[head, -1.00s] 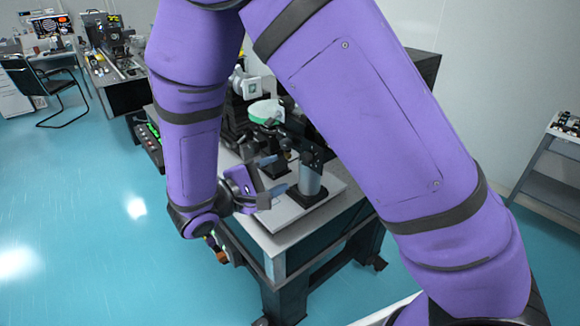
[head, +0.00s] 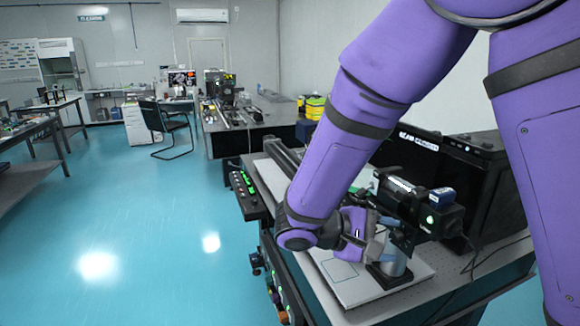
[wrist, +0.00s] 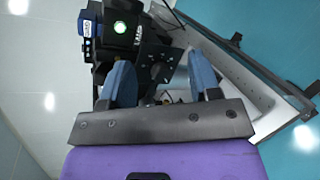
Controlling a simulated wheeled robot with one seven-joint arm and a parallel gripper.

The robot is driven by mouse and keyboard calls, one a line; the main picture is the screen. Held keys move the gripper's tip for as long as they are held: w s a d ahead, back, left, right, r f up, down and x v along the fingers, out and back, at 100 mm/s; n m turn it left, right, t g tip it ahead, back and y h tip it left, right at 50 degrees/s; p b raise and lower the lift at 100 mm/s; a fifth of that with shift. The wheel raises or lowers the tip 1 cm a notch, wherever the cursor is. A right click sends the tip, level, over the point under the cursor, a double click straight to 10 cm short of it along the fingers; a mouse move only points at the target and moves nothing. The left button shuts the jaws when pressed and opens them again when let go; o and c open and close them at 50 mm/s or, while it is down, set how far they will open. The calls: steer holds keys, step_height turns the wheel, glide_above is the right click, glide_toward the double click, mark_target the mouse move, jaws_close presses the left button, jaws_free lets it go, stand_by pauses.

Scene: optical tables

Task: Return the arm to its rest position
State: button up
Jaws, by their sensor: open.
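My purple arm (head: 345,150) reaches down over an optical table (head: 455,275). My gripper (head: 381,234) is low over the table, beside a black optical device with a green light (head: 430,215) and a grey cylindrical post (head: 395,263). In the wrist view my gripper's two blue fingers (wrist: 162,78) stand apart, and I see nothing held between them. The black device also shows in the wrist view, behind and left of the fingers (wrist: 125,28). I cannot tell whether the fingers touch the device or the post.
A white board (head: 345,280) lies under the post on the table. A control box with green lights (head: 248,195) is at the table's left edge. A black cabinet (head: 470,170) stands behind. A chair (head: 165,125) is far left. Blue floor at left is open.

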steer(key=s+d+r+m+t+y, duration=0.4)
steer(key=s+d+r+m+y, duration=0.3)
steer(key=s+d+r+y, duration=0.3)
steer(key=shift+s+d+r+m+y, duration=0.25)
steer(key=shift+s+r+m+y, duration=0.05)
steer(key=shift+s+r+y, duration=2.4)
steer(key=shift+s+f+h, duration=0.15)
steer(key=shift+f+h, duration=0.15)
steer(key=shift+c, duration=0.6)
